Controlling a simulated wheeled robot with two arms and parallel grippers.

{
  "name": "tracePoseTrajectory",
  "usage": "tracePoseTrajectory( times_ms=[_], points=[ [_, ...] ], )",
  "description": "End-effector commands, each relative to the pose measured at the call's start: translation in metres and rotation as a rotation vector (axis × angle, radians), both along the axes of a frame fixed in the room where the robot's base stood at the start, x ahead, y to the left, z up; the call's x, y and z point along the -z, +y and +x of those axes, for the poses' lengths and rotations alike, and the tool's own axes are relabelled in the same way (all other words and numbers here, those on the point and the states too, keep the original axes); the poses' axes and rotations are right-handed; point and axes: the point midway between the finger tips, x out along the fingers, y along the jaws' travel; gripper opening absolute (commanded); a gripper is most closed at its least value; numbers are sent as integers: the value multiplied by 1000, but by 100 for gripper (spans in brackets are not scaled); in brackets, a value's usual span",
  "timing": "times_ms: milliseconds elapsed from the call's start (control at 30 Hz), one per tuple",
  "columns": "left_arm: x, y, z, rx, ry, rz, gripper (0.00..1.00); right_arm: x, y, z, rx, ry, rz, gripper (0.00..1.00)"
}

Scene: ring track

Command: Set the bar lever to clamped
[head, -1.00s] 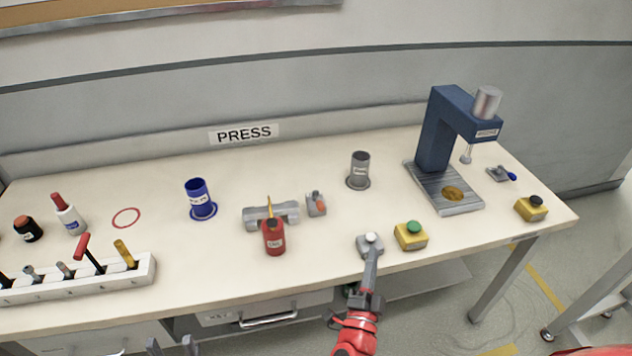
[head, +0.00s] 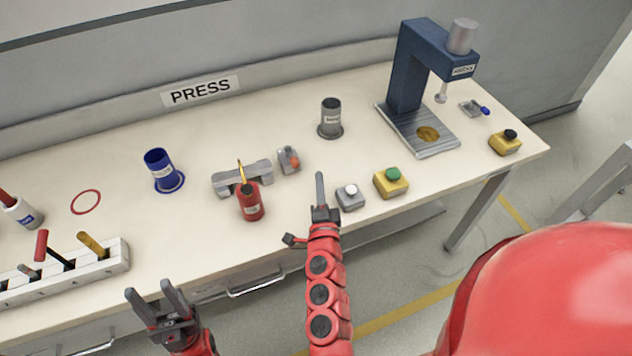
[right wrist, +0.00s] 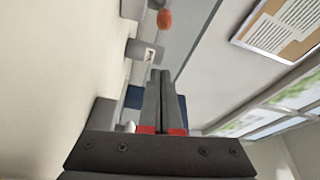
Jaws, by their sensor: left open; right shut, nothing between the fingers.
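A small grey lever unit with an orange-red knob (head: 289,160) stands on the bench beside a grey cradle block (head: 228,182). Another small grey lever unit with a blue-tipped handle (head: 473,108) sits right of the blue press. I cannot tell from labels which is the bar lever. An orange knob (right wrist: 164,19) shows at the top of the right wrist view. My right gripper (head: 320,178) is shut and empty, in front of the orange-knob lever and left of a grey button box. My left gripper (head: 153,292) is open and empty, off the bench's front edge.
A red bottle with a yellow spout (head: 250,202) stands before the cradle. The grey box with a white button (head: 350,197) and a yellow box with a green button (head: 391,182) are near the front edge. A grey cup (head: 330,117) and blue press (head: 410,75) stand behind.

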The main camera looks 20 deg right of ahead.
Motion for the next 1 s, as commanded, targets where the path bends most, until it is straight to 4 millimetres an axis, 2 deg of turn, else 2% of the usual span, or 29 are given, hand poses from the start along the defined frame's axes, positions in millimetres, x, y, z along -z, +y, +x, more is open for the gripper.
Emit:
tracePoseTrajectory(
  times_ms=[33, 333, 433, 600, 1000],
  points=[
    [-5, 0, 0, 0, 0, 0, 50, -5, -4, 10, 3, -4, 0, 0],
    [-19, 0, 0, 0, 0, 0, 50, -10, -24, 71, 4, -4, -5, 0],
    [-24, 0, 0, 0, 0, 0, 50, -3, -3, 69, -5, 4, -1, 0],
    [-28, 0, 0, 0, 0, 0, 50, 0, 13, 68, 0, 0, -1, 0],
    [-28, 0, 0, 0, 0, 0, 50, 2, 17, 67, 3, -1, -1, 0]
  ],
)
